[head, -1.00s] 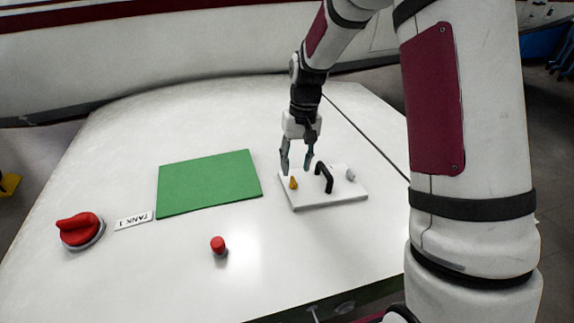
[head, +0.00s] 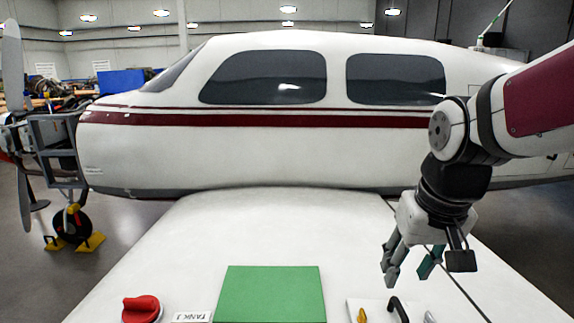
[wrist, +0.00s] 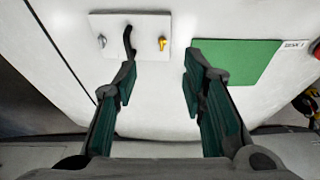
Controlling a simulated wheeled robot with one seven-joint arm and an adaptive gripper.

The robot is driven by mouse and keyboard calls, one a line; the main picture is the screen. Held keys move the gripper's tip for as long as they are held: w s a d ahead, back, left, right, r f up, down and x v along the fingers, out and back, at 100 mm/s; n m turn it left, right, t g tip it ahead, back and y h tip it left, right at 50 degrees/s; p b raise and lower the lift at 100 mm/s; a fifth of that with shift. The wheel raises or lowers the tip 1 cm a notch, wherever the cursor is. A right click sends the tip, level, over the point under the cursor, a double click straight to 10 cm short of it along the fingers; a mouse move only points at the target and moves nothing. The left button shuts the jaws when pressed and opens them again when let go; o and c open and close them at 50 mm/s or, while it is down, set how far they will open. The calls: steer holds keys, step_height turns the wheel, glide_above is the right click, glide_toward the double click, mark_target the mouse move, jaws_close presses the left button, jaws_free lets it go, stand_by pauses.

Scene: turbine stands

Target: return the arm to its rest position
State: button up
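My gripper (head: 411,268) hangs from the arm at the right of the head view, above the white wing and clear of it. Its two fingers are apart with nothing between them; the wrist view also shows the open gripper (wrist: 158,88). Below it in the head view is a white plate (head: 354,304) with a black handle (head: 398,308), a yellow piece (head: 362,315) and a grey piece (head: 429,317). The wrist view shows the same plate (wrist: 145,45) beyond the fingertips, apart from them. The plate's lower part is cut off in the head view.
A green mat (head: 270,294), a "TANK 1" label (head: 192,317) and a red knob (head: 141,308) lie on the wing (head: 290,225). The aeroplane's fuselage (head: 270,150) stands behind. A propeller (head: 14,70) is at the far left. The air above the wing's left half is free.

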steer(key=s+r+t, duration=0.2)
steer(key=s+r, duration=0.1)
steer(key=s, duration=0.8)
steer(key=shift+s+r+t, duration=0.25)
steer(key=shift+t, duration=0.05)
